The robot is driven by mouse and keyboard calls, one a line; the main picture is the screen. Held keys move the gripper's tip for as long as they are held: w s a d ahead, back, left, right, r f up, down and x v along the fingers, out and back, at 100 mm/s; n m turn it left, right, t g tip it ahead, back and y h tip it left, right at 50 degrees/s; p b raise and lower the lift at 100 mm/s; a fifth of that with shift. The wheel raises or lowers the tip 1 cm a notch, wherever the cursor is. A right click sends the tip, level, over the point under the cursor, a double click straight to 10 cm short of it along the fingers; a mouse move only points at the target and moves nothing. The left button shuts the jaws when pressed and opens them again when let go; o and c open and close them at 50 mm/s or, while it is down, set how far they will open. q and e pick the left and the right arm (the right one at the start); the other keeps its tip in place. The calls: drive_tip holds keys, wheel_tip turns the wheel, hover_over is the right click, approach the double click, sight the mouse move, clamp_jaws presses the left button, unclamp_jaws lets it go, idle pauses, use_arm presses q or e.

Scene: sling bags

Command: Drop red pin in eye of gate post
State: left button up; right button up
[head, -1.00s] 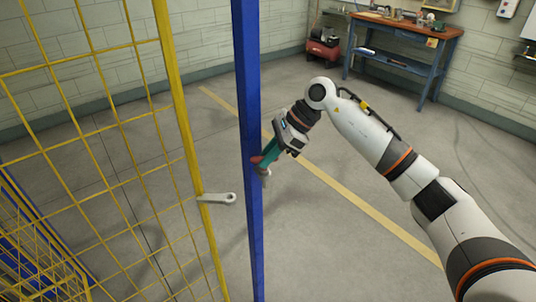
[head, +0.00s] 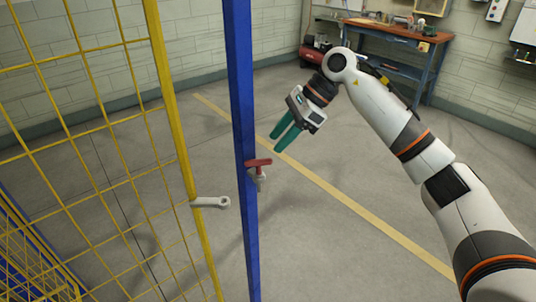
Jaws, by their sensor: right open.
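The red pin (head: 259,163) has a T-shaped handle and stands upright at the blue gate post (head: 241,120). Its shank goes down into the grey eye (head: 260,178) on the post's right side; the lower end is hard to make out. The yellow mesh gate (head: 171,110) is left of the post. A grey latch tab with a hole (head: 211,202) sticks out from the gate's edge toward the post, apart from the pin. My right gripper (head: 275,144) is open and empty, up and right of the pin, not touching it. My left gripper is not in view.
A blue workbench with a wooden top (head: 390,35) stands against the back wall, with a red machine (head: 313,52) beside it. A yellow line (head: 340,194) crosses the floor. The floor right of the post is clear. More yellow mesh stands at the lower left.

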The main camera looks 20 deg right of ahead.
drive_tip(key=shift+v, duration=2.25)
